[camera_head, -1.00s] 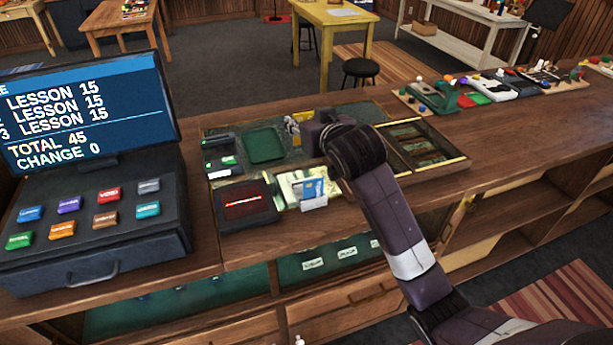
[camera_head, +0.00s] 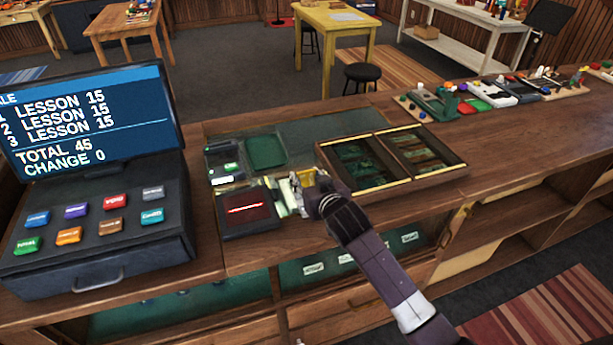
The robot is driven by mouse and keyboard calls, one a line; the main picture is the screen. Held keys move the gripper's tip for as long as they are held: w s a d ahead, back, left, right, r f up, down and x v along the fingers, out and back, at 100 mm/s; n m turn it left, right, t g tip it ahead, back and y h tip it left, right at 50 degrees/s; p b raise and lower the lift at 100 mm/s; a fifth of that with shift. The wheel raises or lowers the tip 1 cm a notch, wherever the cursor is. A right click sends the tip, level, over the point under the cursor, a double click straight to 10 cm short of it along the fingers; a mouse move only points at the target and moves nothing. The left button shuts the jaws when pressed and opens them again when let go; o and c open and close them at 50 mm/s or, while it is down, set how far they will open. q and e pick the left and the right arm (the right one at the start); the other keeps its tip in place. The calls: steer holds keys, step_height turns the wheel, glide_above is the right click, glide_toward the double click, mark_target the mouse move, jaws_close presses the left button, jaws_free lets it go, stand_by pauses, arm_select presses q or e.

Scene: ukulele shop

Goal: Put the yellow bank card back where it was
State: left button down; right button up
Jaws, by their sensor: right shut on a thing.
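My right gripper (camera_head: 297,188) is shut at the small card stand (camera_head: 303,212) near the front of the counter, right of the card reader (camera_head: 246,208). A pale yellow piece, which I take to be the yellow bank card (camera_head: 285,193), shows at its fingertips. The card is small and partly covered by the gripper, so I cannot tell whether it touches the stand or sits in it. The gripper also hides most of the stand and whatever else it holds. My left gripper is not in view.
A wooden tray (camera_head: 463,166) with compartments lies right of the gripper, close to my arm. A green tray (camera_head: 266,151) is behind. The register (camera_head: 95,215) with its screen stands at left. Colorful parts lie farther right. The counter is clear near its right front.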

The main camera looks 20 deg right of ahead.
steer(key=shift+f, duration=0.2)
steer(key=o, duration=0.8)
steer(key=shift+r, duration=0.25)
steer(key=shift+s, duration=0.2)
steer(key=b+v, duration=0.1)
steer(key=v, duration=1)
steer(key=shift+s+r+b, duration=0.15)
steer(key=shift+s+b, duration=0.15)
steer(key=shift+b, duration=0.1)
